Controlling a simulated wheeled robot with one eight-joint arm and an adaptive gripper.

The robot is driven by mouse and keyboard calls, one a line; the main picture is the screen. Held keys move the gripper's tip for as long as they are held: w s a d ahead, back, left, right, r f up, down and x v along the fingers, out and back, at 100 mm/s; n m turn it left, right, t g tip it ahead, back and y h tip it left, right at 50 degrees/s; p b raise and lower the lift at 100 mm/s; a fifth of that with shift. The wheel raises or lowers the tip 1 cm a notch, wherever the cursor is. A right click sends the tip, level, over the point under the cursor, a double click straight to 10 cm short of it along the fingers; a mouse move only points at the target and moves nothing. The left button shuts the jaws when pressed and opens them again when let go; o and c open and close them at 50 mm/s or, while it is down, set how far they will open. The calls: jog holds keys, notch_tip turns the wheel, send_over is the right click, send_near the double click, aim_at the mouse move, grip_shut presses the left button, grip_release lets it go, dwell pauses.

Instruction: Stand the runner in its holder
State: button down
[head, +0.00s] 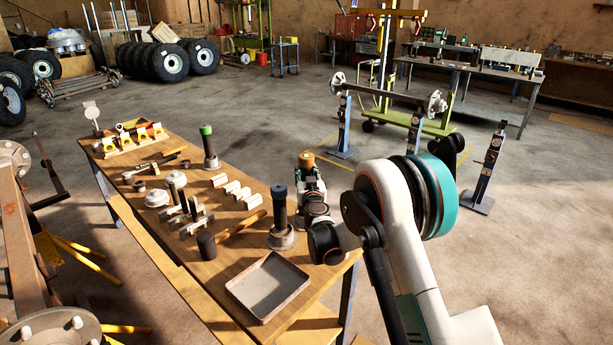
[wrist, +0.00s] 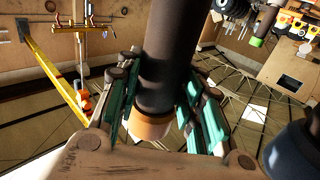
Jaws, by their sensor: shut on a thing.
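My gripper (wrist: 160,88) is shut on a dark cylindrical runner (wrist: 172,40) with an orange-tan end (wrist: 150,128). In the head view the gripper (head: 310,180) is at the table's right edge, with the orange end (head: 307,159) on top; the rest of the runner is mostly hidden behind my arm. A blue-topped runner (head: 279,207) stands upright in a round grey holder (head: 282,238), left of my gripper. A green-topped runner (head: 208,142) stands in a similar holder (head: 211,164) further back. I cannot make out an empty holder.
The wooden table (head: 228,252) carries a shallow grey tray (head: 268,287) at its near end. White blocks (head: 237,192), metal parts (head: 193,212), a hammer (head: 240,228) and a yellow-fronted rack (head: 135,138) lie further left. An axle on blue stands (head: 343,128) is behind.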

jog(key=shift+f+b, duration=0.35)
jog(key=shift+f, duration=0.2)
jog(key=c, duration=1.1)
grip_release()
jog(key=shift+r, duration=0.15)
